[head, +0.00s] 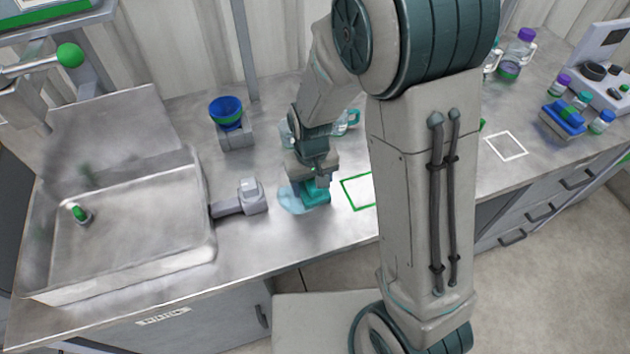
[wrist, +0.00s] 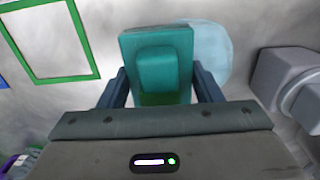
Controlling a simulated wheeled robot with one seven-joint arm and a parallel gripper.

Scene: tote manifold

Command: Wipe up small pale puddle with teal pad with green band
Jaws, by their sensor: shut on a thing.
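My gripper (wrist: 158,90) is shut on the teal pad (wrist: 157,45), one finger on each side of it. Part of a green band shows low on the pad, between the fingers. In the head view the teal pad (head: 313,192) is at or just above the steel counter; I cannot tell if it touches. The pale blue puddle (head: 291,200) shows to the left of the pad, and the pad hides part of it. In the wrist view the puddle (wrist: 211,52) shows to the right of and behind the pad.
A green-outlined square (head: 357,191) is right of the pad. A blue bowl (head: 226,110) stands behind. Bottles (head: 517,55) stand at the far right.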

